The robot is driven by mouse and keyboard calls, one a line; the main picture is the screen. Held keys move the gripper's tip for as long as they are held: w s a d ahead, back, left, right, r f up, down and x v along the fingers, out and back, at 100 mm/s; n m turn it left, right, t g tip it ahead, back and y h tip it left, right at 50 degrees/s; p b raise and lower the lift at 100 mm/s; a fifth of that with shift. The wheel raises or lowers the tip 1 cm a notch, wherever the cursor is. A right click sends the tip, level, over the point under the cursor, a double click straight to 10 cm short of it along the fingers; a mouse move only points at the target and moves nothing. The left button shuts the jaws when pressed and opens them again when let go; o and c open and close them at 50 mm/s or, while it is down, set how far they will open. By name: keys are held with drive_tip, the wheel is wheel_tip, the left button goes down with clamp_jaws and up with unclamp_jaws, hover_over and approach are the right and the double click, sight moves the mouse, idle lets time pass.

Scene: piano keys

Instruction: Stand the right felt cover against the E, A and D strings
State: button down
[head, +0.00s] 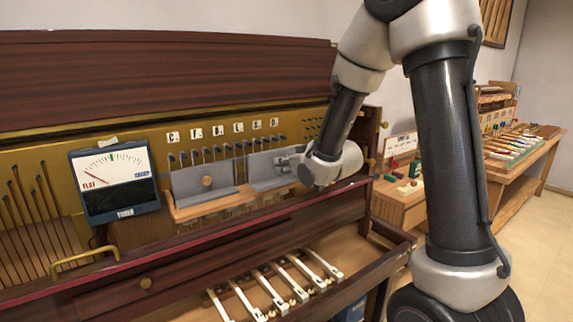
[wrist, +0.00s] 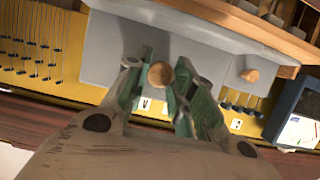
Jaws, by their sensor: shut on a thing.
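The right felt cover (head: 262,166) is a grey upright panel with a foot, below the last three letter labels (head: 257,124) on the right. It stands at the wooden ledge (head: 225,205), in front of the string pegs; I cannot tell whether it touches the strings. My gripper (head: 288,161) is at its front. In the wrist view my gripper (wrist: 160,80) is shut on the round wooden knob (wrist: 159,73) of this cover (wrist: 100,55). The left felt cover (head: 200,192), also grey with a wooden knob (head: 207,181), stands beside it, and shows in the wrist view (wrist: 222,65).
A meter (head: 115,182) with a dial stands left of the covers. The dark wooden case front (head: 200,255) runs below, with several white keys (head: 275,283) in an open section. A side table (head: 398,205) with small objects stands to the right.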

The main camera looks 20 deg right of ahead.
sight(274, 169)
drive_tip(key=x, duration=0.7)
drive_tip(key=shift+f, duration=0.1)
drive_tip(key=shift+w+f, duration=0.15)
drive_tip(key=shift+f, duration=0.45)
drive_tip(key=shift+f, duration=0.1)
drive_tip(key=shift+w+a, duration=0.3)
drive_tip(key=shift+w, duration=0.5)
drive_tip(key=shift+w+a, duration=0.25)
drive_tip(key=shift+w, duration=0.55)
idle(0.5)
drive_tip(key=c, duration=1.1)
unclamp_jaws()
drive_tip(key=shift+s, duration=0.1)
drive_tip(key=shift+f+v, duration=0.15)
drive_tip(key=shift+v, duration=1.85)
drive_tip(key=shift+f+v, duration=0.2)
drive_tip(key=shift+v, duration=1.85)
